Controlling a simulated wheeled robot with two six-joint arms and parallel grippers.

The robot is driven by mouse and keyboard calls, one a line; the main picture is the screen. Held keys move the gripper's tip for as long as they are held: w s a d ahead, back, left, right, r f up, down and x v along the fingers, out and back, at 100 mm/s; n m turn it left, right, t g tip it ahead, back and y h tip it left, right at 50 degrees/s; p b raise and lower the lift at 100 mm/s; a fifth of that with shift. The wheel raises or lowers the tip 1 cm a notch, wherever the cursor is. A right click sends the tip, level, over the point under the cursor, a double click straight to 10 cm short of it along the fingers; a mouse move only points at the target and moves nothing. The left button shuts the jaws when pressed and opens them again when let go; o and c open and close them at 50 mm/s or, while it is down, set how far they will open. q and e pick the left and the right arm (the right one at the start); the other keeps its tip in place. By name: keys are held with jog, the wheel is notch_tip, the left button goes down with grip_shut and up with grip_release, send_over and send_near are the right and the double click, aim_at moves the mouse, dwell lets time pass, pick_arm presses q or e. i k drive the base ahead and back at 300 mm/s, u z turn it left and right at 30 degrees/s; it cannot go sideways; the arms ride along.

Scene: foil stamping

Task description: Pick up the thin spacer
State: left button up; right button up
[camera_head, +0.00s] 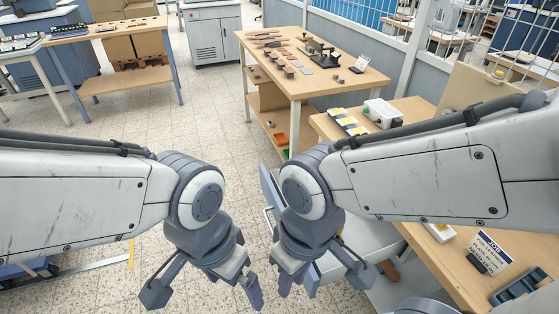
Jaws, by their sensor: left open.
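I cannot make out the thin spacer in this view. Small items lie on the wooden table (305,78) at the top centre, but they are too small to tell apart. My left gripper (235,284) hangs at the lower centre above the floor, with its fingers apart and nothing seen between them. My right gripper (298,281) hangs just right of it, fingers also apart and seemingly empty. Both are well away from the table's items. My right forearm hides part of the nearer bench on the right.
A nearer wooden bench (455,262) runs along the right, with a sign card (491,252) and a dark tray (517,287). A white device (383,112) stands on its far part. Another bench (108,29) is at the upper left. Tiled floor (190,125) between them is clear.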

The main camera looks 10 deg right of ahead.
aim_at(339, 233)
jog(key=z, duration=0.6)
jog(key=k, duration=0.5)
jog(key=u, duration=0.8)
jog(key=i, duration=0.95)
jog(key=z, duration=1.6)
